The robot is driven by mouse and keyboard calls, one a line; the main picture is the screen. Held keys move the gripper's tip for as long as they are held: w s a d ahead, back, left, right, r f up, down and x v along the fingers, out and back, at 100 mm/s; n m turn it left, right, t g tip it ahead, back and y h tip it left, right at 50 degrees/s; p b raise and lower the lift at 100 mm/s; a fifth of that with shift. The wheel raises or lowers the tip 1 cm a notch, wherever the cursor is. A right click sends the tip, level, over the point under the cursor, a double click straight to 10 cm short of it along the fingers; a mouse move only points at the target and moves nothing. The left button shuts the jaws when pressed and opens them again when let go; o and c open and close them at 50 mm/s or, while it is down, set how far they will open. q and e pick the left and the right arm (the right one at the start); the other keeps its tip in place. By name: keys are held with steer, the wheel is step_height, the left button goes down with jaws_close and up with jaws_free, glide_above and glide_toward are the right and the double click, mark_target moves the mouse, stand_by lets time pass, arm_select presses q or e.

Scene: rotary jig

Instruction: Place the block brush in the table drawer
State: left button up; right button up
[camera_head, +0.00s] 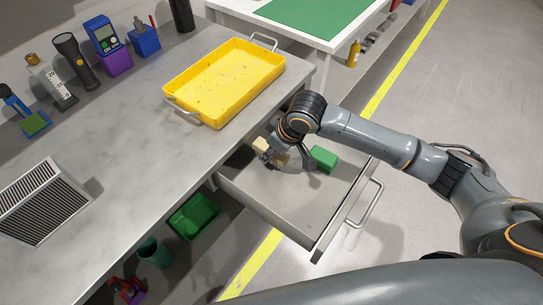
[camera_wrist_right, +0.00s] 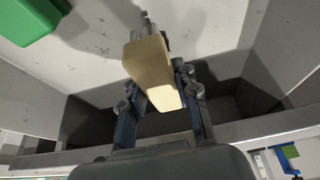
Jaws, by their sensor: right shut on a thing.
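The drawer (camera_head: 285,199) is pulled out from under the grey table. My right gripper (camera_head: 268,158) reaches down into its back part, near the table edge. In the right wrist view my right gripper (camera_wrist_right: 160,95) is shut on a tan block (camera_wrist_right: 150,62), which I take for the block brush; its tan end also shows in the head view (camera_head: 260,145). The block is within the drawer outline. I cannot tell whether it touches the drawer floor. Its bristles are not visible. My left gripper is not in view.
A green block (camera_head: 323,158) lies in the drawer, right of my gripper; it also shows in the wrist view (camera_wrist_right: 30,20). A yellow tray (camera_head: 225,80) stands on the table above. A green bin (camera_head: 194,217) is below the table. The drawer's front part is clear.

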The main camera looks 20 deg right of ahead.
step_height(320, 180, down, 2)
steer(key=shift+s+f, duration=0.1)
steer(key=shift+f, duration=0.1)
steer(key=shift+f, duration=0.1)
steer(key=o, duration=1.1)
steer(key=shift+r, duration=0.2)
steer(key=p+v, duration=0.1)
steer(key=v, duration=1.1)
steer(key=shift+f, duration=0.1)
